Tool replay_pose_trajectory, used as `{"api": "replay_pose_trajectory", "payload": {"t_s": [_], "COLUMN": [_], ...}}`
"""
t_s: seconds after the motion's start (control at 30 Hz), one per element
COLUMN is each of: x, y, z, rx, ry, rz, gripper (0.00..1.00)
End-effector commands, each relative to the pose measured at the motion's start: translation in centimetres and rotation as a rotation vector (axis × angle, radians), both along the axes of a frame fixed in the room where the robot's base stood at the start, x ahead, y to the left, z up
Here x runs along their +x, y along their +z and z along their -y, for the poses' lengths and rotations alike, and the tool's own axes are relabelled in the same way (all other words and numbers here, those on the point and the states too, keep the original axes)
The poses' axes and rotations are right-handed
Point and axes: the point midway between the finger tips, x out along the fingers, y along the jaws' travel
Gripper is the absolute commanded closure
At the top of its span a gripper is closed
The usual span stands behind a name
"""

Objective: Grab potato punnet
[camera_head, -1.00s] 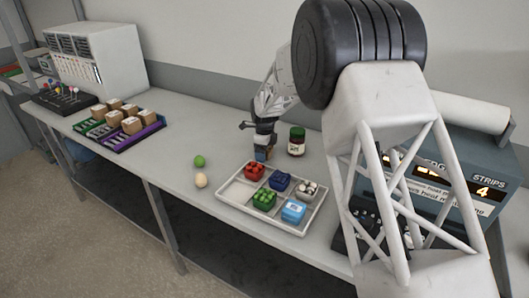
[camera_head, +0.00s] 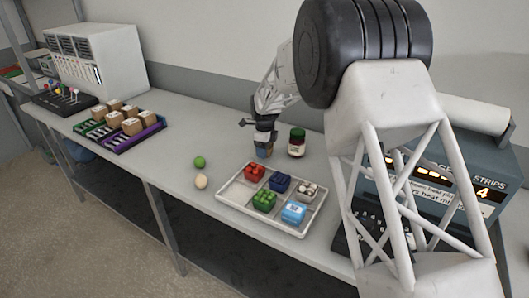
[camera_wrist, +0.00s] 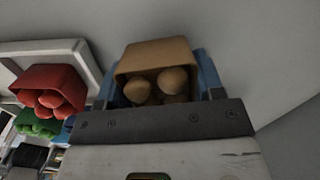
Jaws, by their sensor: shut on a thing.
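The potato punnet (camera_wrist: 158,57) is a tan-brown box with brown potatoes in it. It fills the middle of the wrist view, between the two blue fingers of my gripper (camera_wrist: 160,88), which is shut on it. In the head view my gripper (camera_head: 264,149) is behind the white tray, left of a dark jar, and the punnet is a small tan patch (camera_head: 263,153) at its tip, mostly hidden by the fingers. I cannot tell whether the punnet touches the table.
The white divided tray (camera_head: 243,208) holds red (camera_head: 254,172), blue (camera_head: 280,182), green (camera_head: 264,200), mushroom-like (camera_head: 306,191) and light blue (camera_head: 294,212) packs. A jar (camera_head: 297,143) stands right of my gripper.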

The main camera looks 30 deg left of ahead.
Motion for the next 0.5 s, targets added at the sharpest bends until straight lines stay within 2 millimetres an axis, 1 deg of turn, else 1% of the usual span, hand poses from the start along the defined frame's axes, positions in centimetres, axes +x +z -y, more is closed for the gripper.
{"api": "replay_pose_trajectory", "payload": {"t_s": [0.03, 0.3, 0.5], "x": [0.0, 0.0, 0.0], "y": [0.7, 4.7, 7.2], "z": [0.0, 0.0, 0.0], "rx": [0.001, 0.001, 0.000], "ry": [0.000, 0.000, 0.000], "rz": [0.001, 0.001, 0.000], "gripper": [0.65, 0.65, 0.65]}}
